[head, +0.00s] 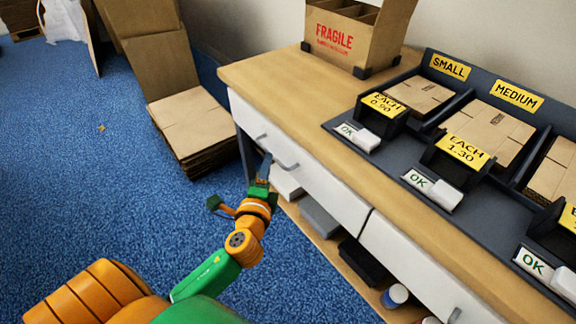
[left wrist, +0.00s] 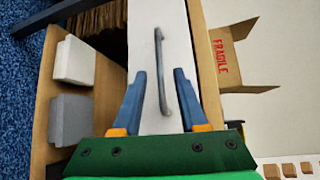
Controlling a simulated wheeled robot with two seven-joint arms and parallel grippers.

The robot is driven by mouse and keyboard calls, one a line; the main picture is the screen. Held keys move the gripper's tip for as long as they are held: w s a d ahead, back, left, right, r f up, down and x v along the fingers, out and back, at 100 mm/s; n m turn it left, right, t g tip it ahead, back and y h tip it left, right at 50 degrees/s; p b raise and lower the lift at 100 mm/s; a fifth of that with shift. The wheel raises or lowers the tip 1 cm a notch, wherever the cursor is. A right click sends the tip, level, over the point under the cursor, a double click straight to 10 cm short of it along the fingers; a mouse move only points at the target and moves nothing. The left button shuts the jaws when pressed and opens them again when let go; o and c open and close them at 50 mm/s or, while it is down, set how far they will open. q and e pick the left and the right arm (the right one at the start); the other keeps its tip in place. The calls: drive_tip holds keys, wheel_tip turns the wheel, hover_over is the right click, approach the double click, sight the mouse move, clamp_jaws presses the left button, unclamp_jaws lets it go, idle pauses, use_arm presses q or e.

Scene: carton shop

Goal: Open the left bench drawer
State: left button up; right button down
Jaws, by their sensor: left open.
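The left bench drawer (head: 325,190) is a white front under the wooden top, and it looks flush with the bench. Its grey bar handle (head: 287,164) is partly hidden by my left gripper (head: 266,165) in the head view. In the left wrist view the drawer front (left wrist: 149,25) runs up the picture and the handle (left wrist: 161,60) stands out from it. My left gripper (left wrist: 160,78) is open, with one blue finger on each side of the handle's near part. A gap shows between the handle and each finger. My right gripper is not in view.
A second white drawer (head: 425,265) is at the right. Boxes and cups stand on the lower shelf (head: 335,255). The benchtop (head: 275,80) holds a FRAGILE carton (head: 350,38) and dark carton bins (head: 400,165). Flat cardboard (head: 195,125) is stacked left of the bench. Blue floor is clear in front.

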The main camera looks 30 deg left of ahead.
use_arm(q)
drive_tip(key=x, duration=0.6)
drive_tip(key=shift+a+b, duration=0.15)
drive_tip(key=shift+b, duration=0.15)
clamp_jaws()
drive_tip(key=shift+s, duration=0.1)
idle(0.8)
